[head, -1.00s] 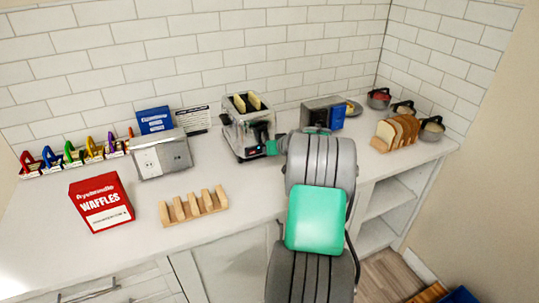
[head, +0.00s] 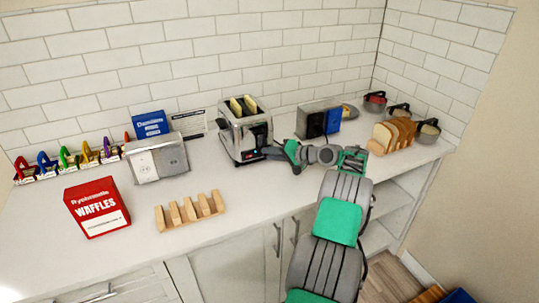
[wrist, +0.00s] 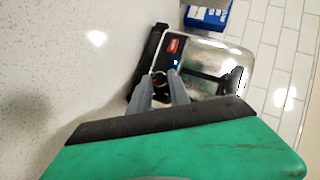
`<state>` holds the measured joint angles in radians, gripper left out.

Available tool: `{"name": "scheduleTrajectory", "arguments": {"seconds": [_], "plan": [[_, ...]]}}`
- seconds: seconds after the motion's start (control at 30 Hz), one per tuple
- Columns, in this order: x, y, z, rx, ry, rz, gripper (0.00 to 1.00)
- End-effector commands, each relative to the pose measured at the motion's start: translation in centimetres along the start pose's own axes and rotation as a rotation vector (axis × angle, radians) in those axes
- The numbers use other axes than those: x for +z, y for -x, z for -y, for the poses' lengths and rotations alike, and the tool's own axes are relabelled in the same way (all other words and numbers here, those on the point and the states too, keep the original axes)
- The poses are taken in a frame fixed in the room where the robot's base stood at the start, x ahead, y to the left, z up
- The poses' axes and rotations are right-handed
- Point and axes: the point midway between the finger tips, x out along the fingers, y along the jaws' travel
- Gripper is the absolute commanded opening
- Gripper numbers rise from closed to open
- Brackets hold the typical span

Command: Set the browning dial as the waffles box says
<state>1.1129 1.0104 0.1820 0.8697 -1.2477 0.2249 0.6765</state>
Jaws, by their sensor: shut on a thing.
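The chrome toaster (head: 238,138) stands near the back wall with two bread slices (head: 243,105) in its top slots. Its dark control end faces right and front. My gripper (head: 268,153) reaches it from the right, low on that end. In the wrist view, the two grey fingers (wrist: 159,88) are shut on the small dark browning dial (wrist: 159,78), which they partly hide. A red label and a small blue light show beside the dial. The red waffles box (head: 92,190) stands at the front left of the counter. Its small white label is too small to read.
An empty wooden rack (head: 190,213) lies right of the box. A grey metal unit (head: 157,160), a blue box (head: 150,124) and several coloured clips stand behind. A black-and-blue appliance (head: 318,120), sliced bread (head: 394,134) and pots stand right. The front middle counter is clear.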

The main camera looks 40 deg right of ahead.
Motion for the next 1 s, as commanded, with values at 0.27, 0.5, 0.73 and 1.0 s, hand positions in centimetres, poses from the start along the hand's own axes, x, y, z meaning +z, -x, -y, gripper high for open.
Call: {"name": "scheduleTrajectory", "arguments": {"seconds": [0.27, 0.5, 0.73, 1.0], "plan": [[-0.04, -0.08, -0.43, -0.084, -0.113, 0.005, 0.00], [-0.04, -0.08, -0.41, -0.112, -0.152, 0.009, 0.00], [-0.06, -0.07, -0.35, -0.116, -0.156, 0.009, 0.00], [-0.04, -0.09, -0.34, -0.116, -0.155, 0.009, 0.31]]}}
